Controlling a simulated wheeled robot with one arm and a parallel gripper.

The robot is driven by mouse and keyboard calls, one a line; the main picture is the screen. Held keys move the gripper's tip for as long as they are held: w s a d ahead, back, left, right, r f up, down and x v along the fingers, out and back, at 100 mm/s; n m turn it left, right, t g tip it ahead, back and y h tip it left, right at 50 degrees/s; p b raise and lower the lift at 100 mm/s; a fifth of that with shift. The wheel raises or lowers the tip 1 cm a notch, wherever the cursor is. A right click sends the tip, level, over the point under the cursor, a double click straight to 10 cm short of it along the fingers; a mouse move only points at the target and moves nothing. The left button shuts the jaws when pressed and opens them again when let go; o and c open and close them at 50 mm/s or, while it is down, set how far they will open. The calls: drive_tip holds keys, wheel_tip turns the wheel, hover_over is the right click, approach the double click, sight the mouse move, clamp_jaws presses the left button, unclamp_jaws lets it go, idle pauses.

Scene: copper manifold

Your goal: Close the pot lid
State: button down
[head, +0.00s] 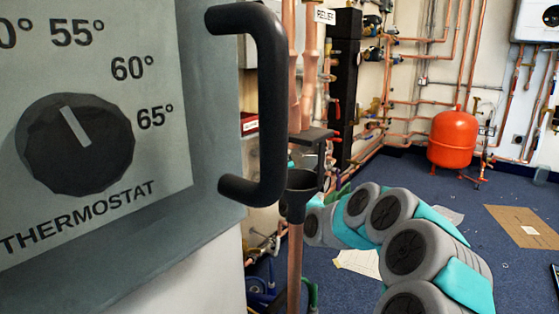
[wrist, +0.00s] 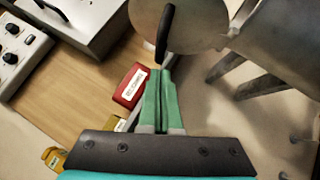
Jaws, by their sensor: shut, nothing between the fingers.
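In the wrist view, a round pale metal lid (wrist: 198,25) with a black bar handle (wrist: 165,33) is at the top, just beyond my fingertips. A grey metal vessel (wrist: 280,40), which may be the pot, is at the upper right beside it. I cannot tell how the lid is joined to it. My gripper (wrist: 161,72) has green fingers, shut together and empty. The tips are close to the lower end of the black handle; I cannot tell whether they touch it. In the head view neither pot, lid nor gripper shows.
A red labelled box (wrist: 131,87) lies on the wooden surface (wrist: 75,95) left of my fingers. A knobbed control box (wrist: 20,55) and a metal case (wrist: 85,22) are at upper left. In the head view, a large thermostat panel (head: 215,180) blocks the left; a red tank (head: 454,138) stands behind.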

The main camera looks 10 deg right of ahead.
drive_tip(key=shift+w+d+r, duration=0.45)
drive_tip(key=shift+w+d, duration=0.15)
drive_tip(key=shift+r, duration=0.15)
drive_tip(key=shift+w+r+m+p, duration=0.15)
drive_tip(key=shift+m+p, duration=0.15)
drive_tip(key=shift+p, duration=0.3)
